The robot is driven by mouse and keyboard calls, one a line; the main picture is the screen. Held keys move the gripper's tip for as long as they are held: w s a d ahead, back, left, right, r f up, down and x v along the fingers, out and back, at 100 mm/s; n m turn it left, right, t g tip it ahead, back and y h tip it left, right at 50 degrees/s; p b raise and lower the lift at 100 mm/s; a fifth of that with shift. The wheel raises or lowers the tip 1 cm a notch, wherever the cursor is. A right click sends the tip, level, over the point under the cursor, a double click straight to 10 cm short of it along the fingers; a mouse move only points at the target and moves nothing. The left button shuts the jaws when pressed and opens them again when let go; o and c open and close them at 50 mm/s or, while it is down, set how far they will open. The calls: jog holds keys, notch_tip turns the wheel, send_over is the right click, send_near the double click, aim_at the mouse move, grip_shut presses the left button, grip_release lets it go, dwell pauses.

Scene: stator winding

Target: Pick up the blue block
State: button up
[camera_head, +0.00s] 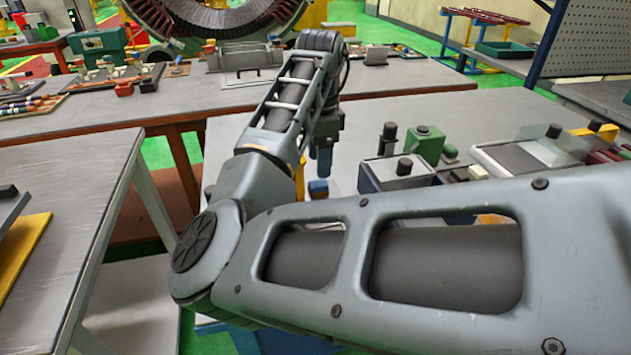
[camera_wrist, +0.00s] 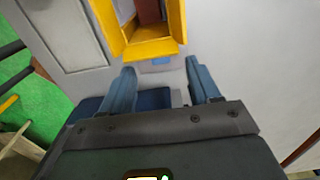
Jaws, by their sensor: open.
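A small dark blue block (camera_head: 318,187) shows on the grey table just below my gripper in the head view. In the wrist view a dark blue surface (camera_wrist: 153,99) shows between and behind the fingers, partly hidden by the gripper body; it looks like the block, but I cannot be sure. My gripper (camera_wrist: 160,70) is open, its two blue-grey fingers apart with nothing clasped between them. In the head view my gripper (camera_head: 322,165) points down above the table, close over the block; the gap between them is hard to tell.
A yellow open-topped holder (camera_wrist: 150,48) stands just beyond the fingertips, with a small light blue patch at its foot. To the right are a green block (camera_head: 426,143) and a grey-topped box (camera_head: 396,172). A second table (camera_head: 215,95) lies behind.

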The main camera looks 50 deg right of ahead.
aim_at(322, 183)
jog(key=shift+s+d+f+p, duration=0.1)
jog(key=shift+f+p, duration=0.15)
jog(key=shift+f, duration=1.5)
jog(key=shift+s+d+f+p, duration=0.1)
jog(key=shift+f+p, duration=0.1)
jog(key=shift+f, duration=1.5)
jog(key=c, duration=1.1)
jog(key=shift+c, duration=0.2)
